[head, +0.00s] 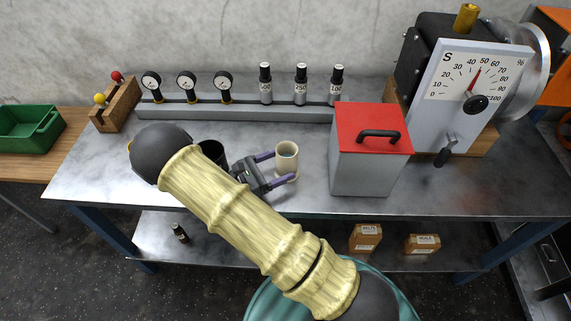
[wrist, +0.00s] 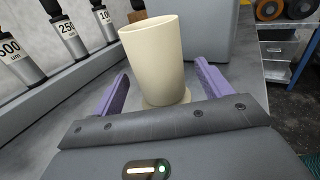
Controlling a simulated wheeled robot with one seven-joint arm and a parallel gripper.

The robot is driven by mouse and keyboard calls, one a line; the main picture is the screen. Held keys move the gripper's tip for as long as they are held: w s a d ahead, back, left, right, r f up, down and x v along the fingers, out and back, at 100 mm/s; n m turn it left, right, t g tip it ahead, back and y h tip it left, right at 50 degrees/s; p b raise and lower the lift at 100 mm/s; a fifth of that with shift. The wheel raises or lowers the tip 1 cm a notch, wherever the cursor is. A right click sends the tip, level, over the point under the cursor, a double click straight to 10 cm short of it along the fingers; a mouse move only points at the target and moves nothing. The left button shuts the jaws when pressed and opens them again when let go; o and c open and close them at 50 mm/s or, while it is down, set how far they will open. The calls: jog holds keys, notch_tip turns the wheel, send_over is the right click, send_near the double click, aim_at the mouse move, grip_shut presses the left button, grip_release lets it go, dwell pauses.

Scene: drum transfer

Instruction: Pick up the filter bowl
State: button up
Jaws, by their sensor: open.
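A cream cup-shaped vessel (head: 287,155), which I take to be the filter bowl, stands upright on the metal bench. In the wrist view the cream bowl (wrist: 155,62) rises just ahead of and between my two purple fingers, with a round cream base below it. My gripper (head: 276,168) is open, with one finger on each side of the bowl. I cannot tell whether either finger touches it. Its lower front is partly hidden by a finger in the head view.
A grey box with a red lid (head: 370,150) stands close on the right. A dial machine (head: 470,90) stands far right.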

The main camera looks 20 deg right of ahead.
aim_at(292, 158)
jog(key=x, duration=0.3)
jog(key=shift+w+d+r+p, duration=0.25)
jog(key=shift+d+p, duration=0.1)
jog(key=shift+p, duration=0.05)
jog(key=shift+w+d+f, duration=0.1)
jog(key=shift+d, duration=0.55)
jog(key=c, duration=1.5)
jog(key=shift+o, duration=0.2)
jog(key=shift+a+r, duration=0.1)
jog(key=shift+r, duration=0.15)
notch_tip(292, 158, up, 10)
jog(key=shift+f, duration=0.15)
